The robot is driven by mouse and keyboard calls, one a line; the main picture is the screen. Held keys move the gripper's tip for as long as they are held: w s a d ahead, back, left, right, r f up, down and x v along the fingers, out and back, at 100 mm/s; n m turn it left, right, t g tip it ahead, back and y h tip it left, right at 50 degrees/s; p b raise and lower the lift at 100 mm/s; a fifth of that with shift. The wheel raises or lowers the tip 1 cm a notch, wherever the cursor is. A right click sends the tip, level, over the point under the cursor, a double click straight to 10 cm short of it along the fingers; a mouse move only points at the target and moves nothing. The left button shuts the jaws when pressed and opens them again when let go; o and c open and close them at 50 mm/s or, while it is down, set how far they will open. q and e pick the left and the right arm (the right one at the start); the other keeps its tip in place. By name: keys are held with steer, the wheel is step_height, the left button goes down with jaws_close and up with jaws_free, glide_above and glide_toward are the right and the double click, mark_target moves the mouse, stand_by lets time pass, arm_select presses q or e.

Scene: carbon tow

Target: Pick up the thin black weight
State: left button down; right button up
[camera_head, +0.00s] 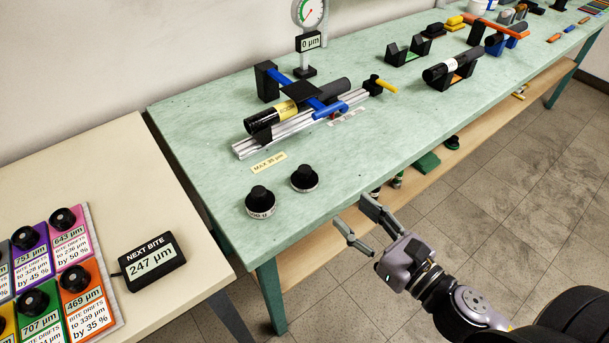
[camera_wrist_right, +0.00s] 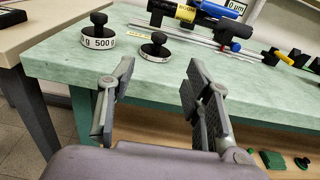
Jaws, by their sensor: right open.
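The thin black weight (camera_head: 305,179) is a low disc with a black knob and a pale rim band. It stands upright on the green table near its front left corner, and it also shows in the right wrist view (camera_wrist_right: 155,49). A thicker weight (camera_head: 260,204) with a similar knob stands to its left; its rim reads 500 g in the right wrist view (camera_wrist_right: 98,38). My right gripper (camera_head: 352,215) is open and empty, off the table's front edge and to the right of the weights. In the right wrist view its fingers (camera_wrist_right: 160,75) point toward the thin weight without touching it. My left gripper is out of view.
A rail fixture (camera_head: 300,128) with a black roll and blue handles lies behind the weights, with a dial gauge (camera_head: 310,12) beyond. A yellow label (camera_head: 269,162) lies near the weights. A cream table (camera_head: 105,150) with a display (camera_head: 152,262) stands left. The table's front edge (camera_head: 290,236) lies near my gripper.

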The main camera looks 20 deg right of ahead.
steer(key=p, duration=0.3)
glide_toward(309, 173)
steer(key=x, duration=0.5)
steer(key=shift+d, duration=0.1)
steer(key=shift+p+x, duration=0.5)
steer(key=shift+x, duration=2.75)
steer(key=shift+s, duration=0.1)
steer(key=shift+c, duration=0.6)
jaws_close()
